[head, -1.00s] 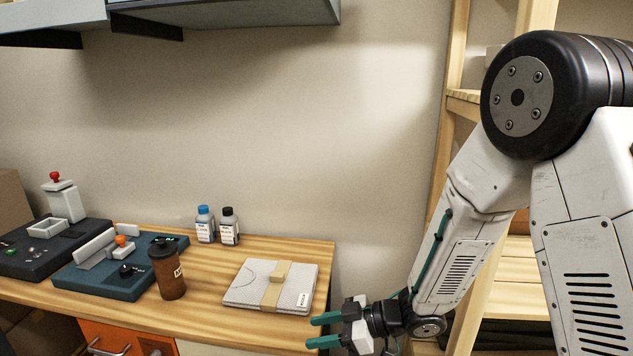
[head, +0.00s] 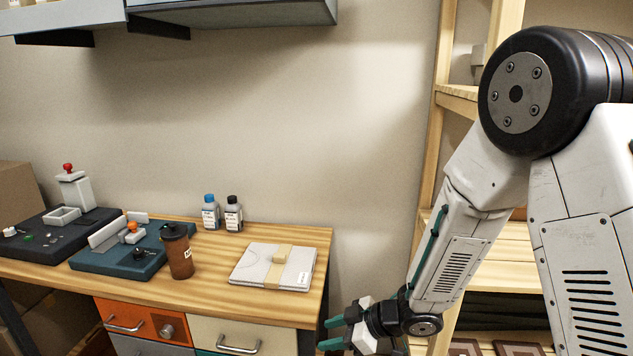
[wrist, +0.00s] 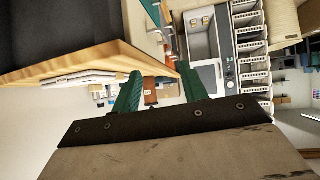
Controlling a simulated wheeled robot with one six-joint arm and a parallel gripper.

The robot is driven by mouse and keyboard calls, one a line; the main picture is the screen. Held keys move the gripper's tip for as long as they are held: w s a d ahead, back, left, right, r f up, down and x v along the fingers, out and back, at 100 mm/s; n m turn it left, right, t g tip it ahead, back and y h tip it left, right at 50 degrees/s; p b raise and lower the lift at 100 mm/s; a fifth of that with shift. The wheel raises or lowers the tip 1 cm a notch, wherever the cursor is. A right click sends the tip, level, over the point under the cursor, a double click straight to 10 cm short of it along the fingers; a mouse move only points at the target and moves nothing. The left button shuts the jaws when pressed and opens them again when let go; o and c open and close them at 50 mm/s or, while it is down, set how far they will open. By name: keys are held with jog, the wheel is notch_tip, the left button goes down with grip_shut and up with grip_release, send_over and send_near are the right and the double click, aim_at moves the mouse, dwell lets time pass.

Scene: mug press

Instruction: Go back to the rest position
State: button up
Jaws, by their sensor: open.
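My gripper (head: 330,334) is at the lower middle of the head view, past the right end of the wooden table (head: 210,294) and below its top. Its two green fingers are apart, with nothing between them. They also show in the wrist view (wrist: 158,92), pointing away from the camera. A brown mug-like tumbler (head: 179,256) with a dark lid stands upright on the table, beside a teal device (head: 125,264). A dark device with a white press and red knob (head: 75,189) stands at the far left.
A grey folder (head: 272,266) lies near the table's right end, closest to my gripper. Two small bottles (head: 222,217) stand behind. Orange and cream drawers (head: 225,332) sit below the top. A wooden shelf (head: 440,150) stands at the right. A wall cabinet (head: 235,14) hangs above.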

jog(key=w+d+m+t+h, duration=0.25)
jog(key=d+h, duration=0.25)
jog(key=d, duration=0.3)
jog(key=s+d+r+m+g+h, duration=0.1)
jog(key=s+d+r+m+h, duration=0.25)
jog(key=d, duration=0.35)
jog(key=s+d+r+m+g+h, duration=0.1)
jog(key=s+d+r+m+h, duration=0.3)
jog(key=d, duration=0.4)
jog(key=s+r+m+g+y, duration=0.2)
jog(key=s+r+m, duration=0.3)
jog(key=s+r, duration=1.1)
jog(key=s+g, duration=0.1)
jog(key=s, duration=0.4)
jog(key=shift+r, duration=0.35)
jog(key=shift+a, duration=0.1)
